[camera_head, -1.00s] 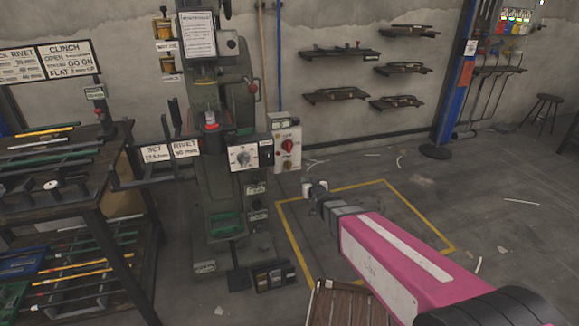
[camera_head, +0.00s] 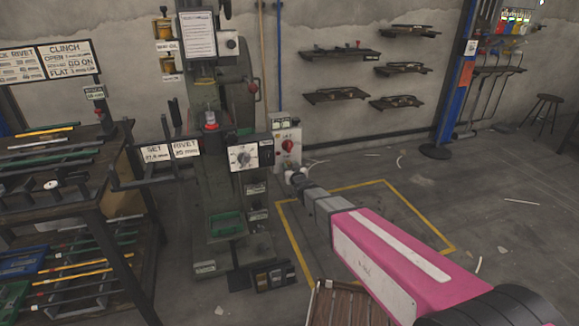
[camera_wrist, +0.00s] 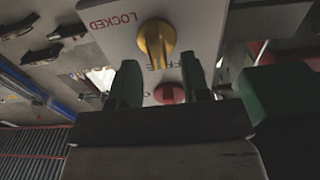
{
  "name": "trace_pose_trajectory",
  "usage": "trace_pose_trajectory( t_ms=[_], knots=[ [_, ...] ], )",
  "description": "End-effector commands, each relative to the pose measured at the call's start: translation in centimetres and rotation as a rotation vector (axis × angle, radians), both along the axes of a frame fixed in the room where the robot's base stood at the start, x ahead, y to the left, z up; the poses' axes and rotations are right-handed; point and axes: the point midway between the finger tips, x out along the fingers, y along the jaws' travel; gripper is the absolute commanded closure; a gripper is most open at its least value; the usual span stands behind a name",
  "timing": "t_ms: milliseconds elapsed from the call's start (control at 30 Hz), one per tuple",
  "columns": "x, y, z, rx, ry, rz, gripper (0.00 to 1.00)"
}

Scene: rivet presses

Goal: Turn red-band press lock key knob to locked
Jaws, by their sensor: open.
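The lock key knob is yellow (camera_wrist: 157,42) and sits on a white panel (camera_wrist: 205,25) in the wrist view. Its bar stands roughly upright in the picture, its lower end near a partly hidden label ending in "EE". An upside-down "LOCKED" label lies at its upper left. My gripper (camera_wrist: 160,82) is open, with its fingertips just below the knob in the picture, one to each side and apart from it. In the head view my gripper (camera_head: 295,178) is at the white box (camera_head: 279,150) beside the press (camera_head: 222,190) and hides the yellow knob.
A red knob (camera_head: 288,146) is on the same box; it also shows between my fingers in the wrist view (camera_wrist: 169,93). A rack (camera_head: 75,185) stands further left. The floor right of the press is open.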

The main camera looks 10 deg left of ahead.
Motion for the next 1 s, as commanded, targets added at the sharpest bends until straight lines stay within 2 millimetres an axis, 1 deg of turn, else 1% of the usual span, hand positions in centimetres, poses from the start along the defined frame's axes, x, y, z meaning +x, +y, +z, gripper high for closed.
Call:
trace_pose_trajectory(
  t_ms=[33, 100, 400, 433, 467, 500, 533, 567, 833, 1000],
  knots=[
    [0.8, 0.49, -0.1, 0.0, 0.0, 0.0, 0.57],
    [1.24, 0.75, -0.09, 0.0, 0.0, 0.0, 0.57],
    [1.43, 0.86, -0.01, -0.001, 0.001, 0.0, 0.57],
    [1.43, 0.86, -0.01, -0.001, 0.001, 0.0, 0.61],
    [1.42, 0.86, -0.01, -0.001, 0.001, 0.0, 0.7],
    [1.42, 0.86, -0.01, -0.001, 0.001, 0.0, 0.83],
    [1.42, 0.86, -0.01, 0.0, 0.0, 0.0, 0.93],
    [1.42, 0.86, -0.01, 0.0, 0.0, 0.0, 1.0],
    [1.44, 0.83, 0.0, 0.008, 0.005, 0.0, 1.0],
    [1.48, 0.77, -0.01, 0.05, 0.031, 0.0, 1.0]
  ],
)
